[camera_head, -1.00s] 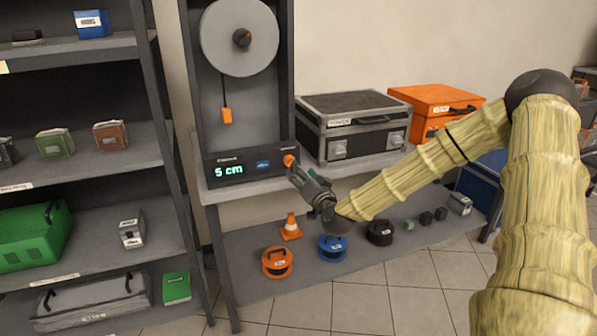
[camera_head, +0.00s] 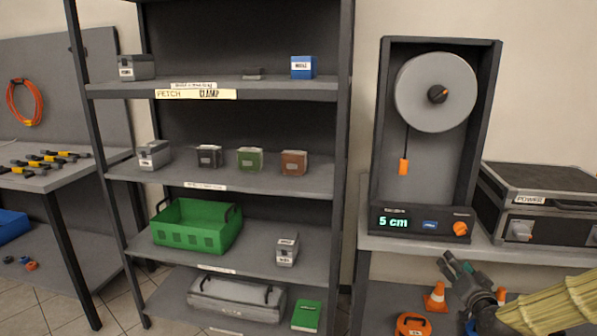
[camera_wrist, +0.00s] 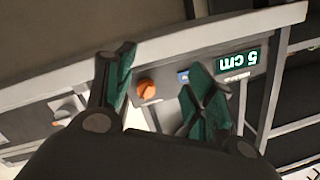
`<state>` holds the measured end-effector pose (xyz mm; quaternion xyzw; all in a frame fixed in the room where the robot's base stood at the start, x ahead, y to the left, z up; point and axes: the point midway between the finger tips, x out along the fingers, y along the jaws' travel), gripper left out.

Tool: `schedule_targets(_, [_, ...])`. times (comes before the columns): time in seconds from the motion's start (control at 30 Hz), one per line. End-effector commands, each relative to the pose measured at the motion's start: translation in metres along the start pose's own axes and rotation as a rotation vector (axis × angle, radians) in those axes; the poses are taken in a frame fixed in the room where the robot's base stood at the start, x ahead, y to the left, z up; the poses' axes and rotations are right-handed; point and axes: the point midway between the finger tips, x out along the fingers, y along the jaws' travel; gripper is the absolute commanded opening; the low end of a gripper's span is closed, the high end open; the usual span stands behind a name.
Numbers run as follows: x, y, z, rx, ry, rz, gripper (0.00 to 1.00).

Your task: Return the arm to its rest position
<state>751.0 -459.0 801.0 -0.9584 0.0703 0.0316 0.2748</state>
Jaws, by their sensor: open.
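My gripper (camera_head: 463,272) is in the lower right of the head view, below and in front of the winch device's control panel. In the wrist view its two green-padded fingers (camera_wrist: 160,95) are spread apart with nothing between them. The orange knob (camera_head: 460,228) is apart from the fingers and also shows between them in the wrist view (camera_wrist: 146,90). The device's display (camera_head: 394,223) reads 5 cm. My arm enters from the right edge of the head view; most of it is out of frame.
A dark shelf unit (camera_head: 215,178) with small boxes and a green crate (camera_head: 196,226) stands left of the device. A black case (camera_head: 545,195) sits right of it. An orange cone (camera_head: 436,297) and an orange reel (camera_head: 412,325) are below. A workbench (camera_head: 60,178) is at far left.

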Motion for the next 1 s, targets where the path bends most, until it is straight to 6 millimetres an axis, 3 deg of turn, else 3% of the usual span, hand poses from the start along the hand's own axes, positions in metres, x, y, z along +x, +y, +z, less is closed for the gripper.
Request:
schedule_targets(0.1, [-0.012,-0.003,0.056,-0.045,-0.13,0.016,0.54])
schedule_targets(0.27, [-0.036,-0.003,0.125,-0.097,-0.298,0.045,0.54])
schedule_targets(0.47, [-0.079,0.003,0.208,-0.163,-0.507,0.085,0.54])
schedule_targets(0.7, [-0.149,0.015,0.298,-0.245,-0.756,0.142,0.54])
schedule_targets(1.0, [-0.259,0.037,0.385,-0.352,-1.061,0.221,0.54])
